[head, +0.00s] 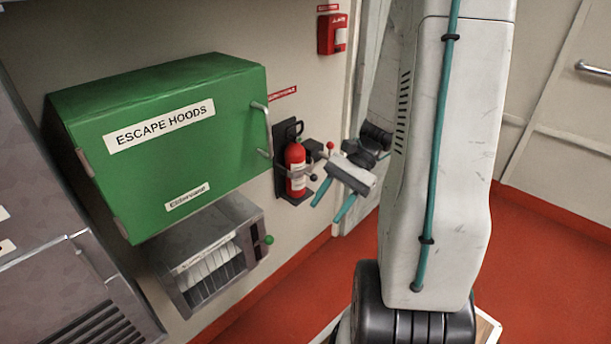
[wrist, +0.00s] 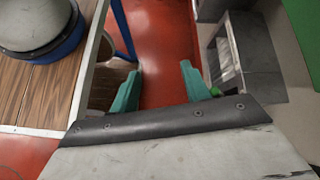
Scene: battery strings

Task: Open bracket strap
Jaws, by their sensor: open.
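A red fire extinguisher (head: 296,168) stands upright in a dark wall bracket (head: 281,150), right of the green cabinet. A grey strap (head: 299,175) appears to cross its front, with a small dark ball at its right end. It is too small to tell whether the strap is fastened. My gripper (head: 331,203) is just right of and slightly lower than the extinguisher in the head view, its teal fingers apart and pointing down. In the wrist view my gripper (wrist: 160,74) has empty space between its fingers. The extinguisher and strap are not seen there.
The green escape hoods cabinet (head: 185,140) projects from the wall on the left. Below it is a grey slotted box (head: 207,250) with a green knob (head: 268,240); the box (wrist: 250,65) also shows in the wrist view. Red floor (wrist: 160,45) lies beneath the fingers.

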